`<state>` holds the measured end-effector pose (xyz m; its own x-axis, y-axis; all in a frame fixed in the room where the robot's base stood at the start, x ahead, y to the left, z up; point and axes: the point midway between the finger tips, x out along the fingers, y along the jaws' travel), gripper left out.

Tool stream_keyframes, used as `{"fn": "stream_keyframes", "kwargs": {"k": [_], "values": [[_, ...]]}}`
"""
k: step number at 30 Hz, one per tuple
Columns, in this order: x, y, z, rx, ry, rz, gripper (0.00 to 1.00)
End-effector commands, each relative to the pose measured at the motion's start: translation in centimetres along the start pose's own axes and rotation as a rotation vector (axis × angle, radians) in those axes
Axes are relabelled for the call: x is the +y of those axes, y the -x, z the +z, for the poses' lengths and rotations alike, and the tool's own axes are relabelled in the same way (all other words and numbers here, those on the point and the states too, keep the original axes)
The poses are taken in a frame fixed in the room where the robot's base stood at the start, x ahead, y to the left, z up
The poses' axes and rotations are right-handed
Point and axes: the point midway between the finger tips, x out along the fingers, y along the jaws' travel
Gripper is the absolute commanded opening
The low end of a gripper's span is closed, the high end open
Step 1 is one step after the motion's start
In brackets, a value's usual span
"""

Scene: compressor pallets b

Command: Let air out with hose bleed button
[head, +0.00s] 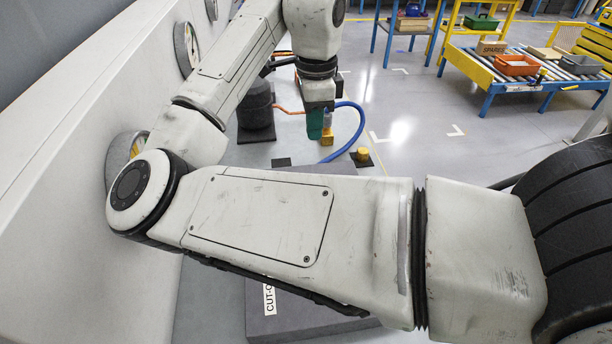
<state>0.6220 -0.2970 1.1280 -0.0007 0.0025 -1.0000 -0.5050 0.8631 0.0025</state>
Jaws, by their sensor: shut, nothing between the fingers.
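My gripper (316,126) hangs at the end of my wrist in the upper middle of the head view. Its tip is small and partly hidden by my arm; it looks shut and empty. A blue hose (360,122) curves in a loop just to its right. A small grey-blue fitting (327,118) with a yellow block (327,139) under it shows right beside the gripper; I cannot tell if they touch. A yellow round knob (363,154) on a dark plate sits lower right of the gripper. I cannot tell which part is the bleed button.
A pale panel with round gauges (186,48) runs along the left, close to my elbow. A dark cylinder (257,110) stands left of the gripper. A dark box with a "CUT-O" label (269,299) lies below my arm. A roller table (520,68) with bins stands far right; floor between is clear.

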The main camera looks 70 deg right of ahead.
Motion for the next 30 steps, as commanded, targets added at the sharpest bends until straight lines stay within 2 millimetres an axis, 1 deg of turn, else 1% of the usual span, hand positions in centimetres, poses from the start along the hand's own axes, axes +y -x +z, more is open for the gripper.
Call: {"fn": "stream_keyframes", "kwargs": {"k": [7, 11, 14, 24, 30], "values": [[0.0, -0.3, 0.0, 0.001, 0.002, -0.001, 0.0], [0.0, -1.6, 0.0, 0.004, 0.003, 0.0, 0.0], [0.0, -3.2, 0.0, 0.003, 0.003, 0.001, 0.0], [0.0, -9.8, 0.0, 0.002, 0.005, 0.001, 0.0], [0.0, -12.6, 0.0, 0.001, 0.003, 0.0, 0.0]]}}
